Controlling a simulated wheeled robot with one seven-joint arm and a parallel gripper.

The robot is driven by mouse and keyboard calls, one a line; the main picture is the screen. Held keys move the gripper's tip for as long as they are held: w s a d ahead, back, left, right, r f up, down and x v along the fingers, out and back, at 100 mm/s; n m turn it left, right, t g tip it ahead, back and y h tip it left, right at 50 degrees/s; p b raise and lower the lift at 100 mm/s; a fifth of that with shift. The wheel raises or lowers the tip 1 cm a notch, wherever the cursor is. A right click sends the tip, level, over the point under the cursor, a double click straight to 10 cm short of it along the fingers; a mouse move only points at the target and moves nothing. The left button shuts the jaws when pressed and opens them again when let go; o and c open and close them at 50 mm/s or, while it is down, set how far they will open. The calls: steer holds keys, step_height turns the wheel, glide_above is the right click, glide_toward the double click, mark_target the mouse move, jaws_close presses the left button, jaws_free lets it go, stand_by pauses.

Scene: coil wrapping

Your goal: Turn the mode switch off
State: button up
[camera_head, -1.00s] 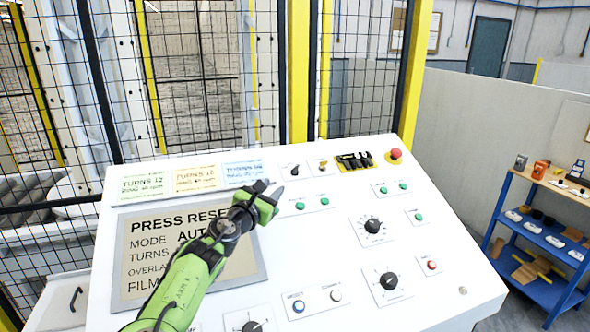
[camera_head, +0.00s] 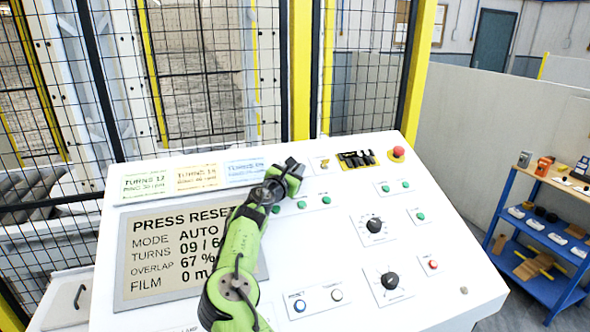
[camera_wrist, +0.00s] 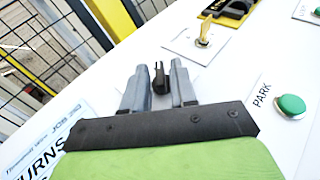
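A small black switch knob (camera_wrist: 159,76) stands on a white plate on the sloped panel in the wrist view. I take it to be the mode switch; its label is hidden. My gripper (camera_wrist: 158,85) has its two grey fingers apart, one on each side of the knob, with narrow gaps. I cannot tell whether they touch it. In the head view my gripper (camera_head: 294,167) is at the panel's upper middle and hides the knob. The display (camera_head: 150,222) reads PRESS RESET and MODE AUTO, partly covered by my arm.
A brass key switch (camera_wrist: 204,38) sits just beyond the knob. A green PARK button (camera_wrist: 291,105) is to the right. Black switches on a yellow plate (camera_head: 357,159) and a red emergency button (camera_head: 398,152) are farther right. A mesh fence (camera_head: 200,80) stands behind the panel.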

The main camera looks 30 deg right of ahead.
jaws_close()
steer(key=n+t+b, duration=0.1)
steer(key=n+t+y+b, duration=0.1)
steer(key=b, duration=0.1)
steer(key=shift+s+d+f+t, duration=0.15)
steer(key=shift+s+f+t, duration=0.05)
steer(key=shift+f+t, duration=0.1)
steer(key=shift+n+t+y+b, duration=0.6)
steer(key=shift+n+t+y, duration=0.85)
steer(key=shift+n, duration=0.45)
steer(key=shift+o, duration=1.3)
jaws_free()
steer(key=shift+s, duration=0.1)
steer(key=shift+r, duration=0.1)
